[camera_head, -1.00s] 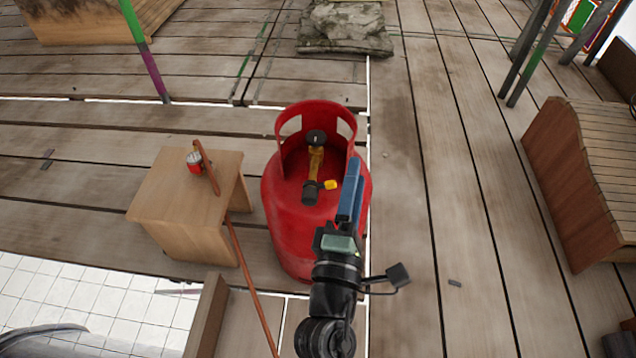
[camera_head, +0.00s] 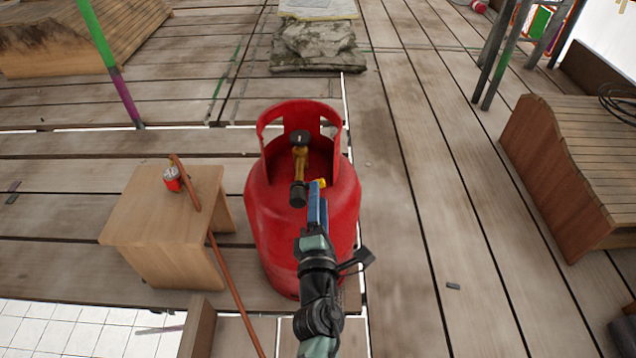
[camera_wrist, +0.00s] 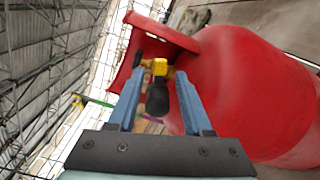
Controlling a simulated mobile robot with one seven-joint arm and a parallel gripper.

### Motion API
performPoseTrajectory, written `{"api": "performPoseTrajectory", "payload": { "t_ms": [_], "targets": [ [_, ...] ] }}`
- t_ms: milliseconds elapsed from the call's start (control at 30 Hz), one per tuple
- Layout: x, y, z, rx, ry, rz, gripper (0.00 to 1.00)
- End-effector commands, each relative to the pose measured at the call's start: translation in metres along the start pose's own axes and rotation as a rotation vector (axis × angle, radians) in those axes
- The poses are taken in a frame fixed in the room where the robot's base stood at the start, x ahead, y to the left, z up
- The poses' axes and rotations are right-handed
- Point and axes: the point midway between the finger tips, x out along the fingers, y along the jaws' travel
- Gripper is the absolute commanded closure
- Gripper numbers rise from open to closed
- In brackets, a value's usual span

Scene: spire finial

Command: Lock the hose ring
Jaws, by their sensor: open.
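The red gas cylinder (camera_head: 300,215) stands upright on the planks, its collar open toward me. A brass valve (camera_head: 300,160) with a black knob on top sits inside the collar. A black fitting (camera_head: 298,194), which may be the hose ring, is at the valve's near end, with a small yellow piece beside it. My gripper (camera_head: 318,188) has blue fingers and is open, just right of the fitting in the head view. In the wrist view, the black fitting (camera_wrist: 157,98) shows between the two apart fingers (camera_wrist: 155,88); I cannot tell whether they touch it. The cylinder (camera_wrist: 250,90) fills the right there.
A wooden stool (camera_head: 150,215) with a red can (camera_head: 172,179) stands left of the cylinder. An orange-brown hose (camera_head: 230,285) runs from the stool top down to the floor.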

Motion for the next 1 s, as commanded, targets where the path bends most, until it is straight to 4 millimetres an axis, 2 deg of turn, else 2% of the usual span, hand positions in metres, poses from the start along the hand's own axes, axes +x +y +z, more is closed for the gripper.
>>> {"api": "performPoseTrajectory", "payload": {
  "t_ms": [100,300,733,767,1000],
  "targets": [
    [0.020,0.000,0.001,0.000,-0.002,0.002,0.50],
    [0.041,-0.001,0.000,0.000,-0.001,0.001,0.50],
    [0.049,0.000,0.000,-0.001,-0.001,0.000,0.50],
    [0.049,0.000,0.000,0.000,-0.001,0.000,0.54],
    [0.049,0.000,0.000,0.000,-0.001,0.000,0.97]
  ]
}}
